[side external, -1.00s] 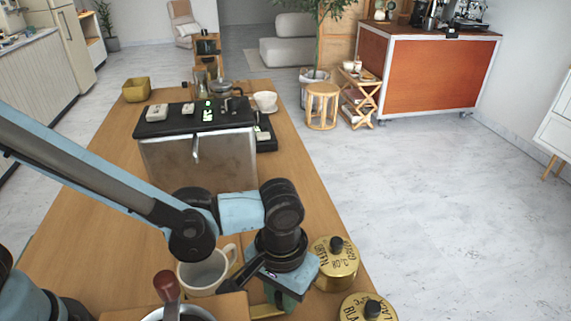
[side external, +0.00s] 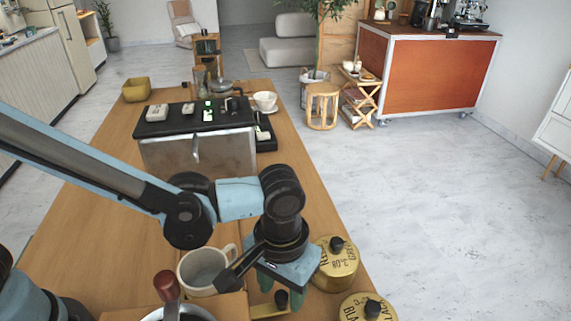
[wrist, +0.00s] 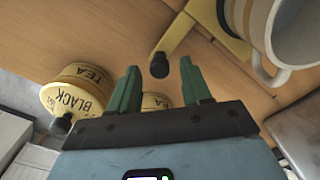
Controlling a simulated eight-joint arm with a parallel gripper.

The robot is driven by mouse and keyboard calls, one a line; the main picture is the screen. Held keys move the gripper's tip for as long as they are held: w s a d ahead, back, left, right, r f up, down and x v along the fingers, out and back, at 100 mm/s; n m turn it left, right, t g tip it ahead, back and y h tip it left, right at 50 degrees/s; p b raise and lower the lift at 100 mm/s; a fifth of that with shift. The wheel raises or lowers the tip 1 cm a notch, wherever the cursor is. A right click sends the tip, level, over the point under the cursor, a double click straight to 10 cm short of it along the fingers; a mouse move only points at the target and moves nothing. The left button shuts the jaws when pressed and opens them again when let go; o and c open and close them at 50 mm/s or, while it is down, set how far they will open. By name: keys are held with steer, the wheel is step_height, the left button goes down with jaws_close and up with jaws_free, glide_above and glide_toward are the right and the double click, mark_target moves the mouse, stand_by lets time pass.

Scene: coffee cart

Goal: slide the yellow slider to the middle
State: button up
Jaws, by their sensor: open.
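The yellow slider (wrist: 176,33) is a flat yellow piece with a black knob (wrist: 159,66) at its end in the wrist view. In the side external view, part of the yellow piece (side external: 264,311) shows at the bottom, with the black knob (side external: 281,299) beside it. My gripper (wrist: 160,68) is open, its green fingers either side of the knob in the wrist view. No contact with the knob is visible. In the side external view my gripper (side external: 282,291) points down over the knob. Most of the slider's track is hidden there.
A white mug (side external: 202,270) stands left of my gripper, close to it. Gold tea tins (side external: 335,268) stand to its right. A pot with a red-brown handle (side external: 167,286) is at the front. The coffee machine (side external: 195,150) stands farther back on the wooden table (side external: 110,190).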

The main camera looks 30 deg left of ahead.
step_height(320, 180, up, 10)
stand_by(0.5)
steer(key=w+a+t, duration=0.1)
steer(key=a+t, duration=0.5)
steer(key=a, duration=1.9)
steer(key=shift+w+t, duration=0.15)
steer(key=shift+t, duration=0.25)
steer(key=shift+o, duration=1)
steer(key=shift+a+f, duration=0.15)
steer(key=o, duration=0.8)
steer(key=d+r+m+g, duration=0.1)
steer(key=d, duration=0.1)
steer(key=s+d+r+m+g, duration=0.1)
steer(key=d+r+m, duration=0.1)
steer(key=d, duration=0.1)
steer(key=d+r+m+g+h, duration=0.1)
steer(key=d+r, duration=0.1)
steer(key=d, duration=0.1)
steer(key=shift+s+d+r+m, duration=0.2)
steer(key=shift+r+m, duration=0.05)
steer(key=shift+m, duration=0.05)
steer(key=s+d+r+m+g+y, duration=0.1)
steer(key=s+d+r+m+g, duration=0.35)
steer(key=d+r, duration=0.2)
steer(key=shift+t, duration=0.35)
step_height(320, 180, down, 11)
steer(key=shift+r, duration=0.15)
steer(key=shift+r, duration=0.1)
